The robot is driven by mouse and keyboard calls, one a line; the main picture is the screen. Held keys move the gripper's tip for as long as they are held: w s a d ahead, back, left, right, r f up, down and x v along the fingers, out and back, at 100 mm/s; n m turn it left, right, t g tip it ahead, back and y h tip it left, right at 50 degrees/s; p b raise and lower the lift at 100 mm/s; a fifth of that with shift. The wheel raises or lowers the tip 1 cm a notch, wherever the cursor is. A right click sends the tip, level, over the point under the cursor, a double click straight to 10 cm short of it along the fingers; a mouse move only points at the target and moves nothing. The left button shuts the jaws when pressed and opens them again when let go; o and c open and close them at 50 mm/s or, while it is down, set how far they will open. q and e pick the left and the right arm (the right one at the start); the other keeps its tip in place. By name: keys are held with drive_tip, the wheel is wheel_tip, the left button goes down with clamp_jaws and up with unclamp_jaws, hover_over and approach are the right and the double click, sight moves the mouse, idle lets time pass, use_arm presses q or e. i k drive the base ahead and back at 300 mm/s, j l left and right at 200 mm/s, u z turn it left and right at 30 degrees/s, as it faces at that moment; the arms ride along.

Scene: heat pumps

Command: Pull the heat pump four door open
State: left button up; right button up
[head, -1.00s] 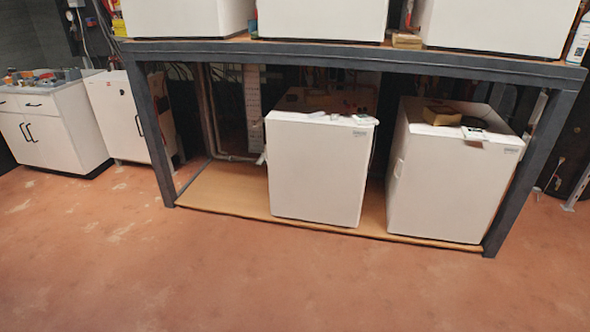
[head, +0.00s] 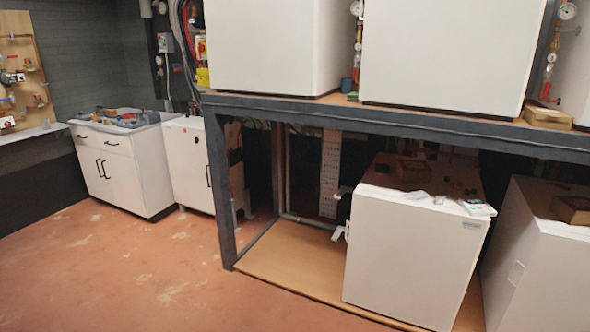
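Several white heat pump units stand on a dark metal rack; which one is number four cannot be told. On the lower wooden shelf, one white unit (head: 410,255) stands near the middle and another white unit (head: 545,265) stands at the right edge, partly cut off. On the upper shelf are a left white unit (head: 265,45) and a larger white unit (head: 450,50). Their visible fronts look closed. Neither of my grippers shows in the head view.
The rack's dark left leg (head: 221,190) and beam (head: 400,125) frame the lower shelf (head: 300,262). A white cabinet with dark handles (head: 122,165) and a smaller white cabinet (head: 190,160) stand at the left. The reddish floor (head: 140,265) in front is clear.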

sight(413, 264)
drive_tip(key=i+j, duration=0.15)
drive_tip(key=i, duration=0.4)
drive_tip(key=i+j+u, duration=0.1)
drive_tip(key=i, duration=0.45)
drive_tip(key=i+j, duration=0.15)
drive_tip(key=i, duration=0.4)
drive_tip(key=j+u, duration=0.05)
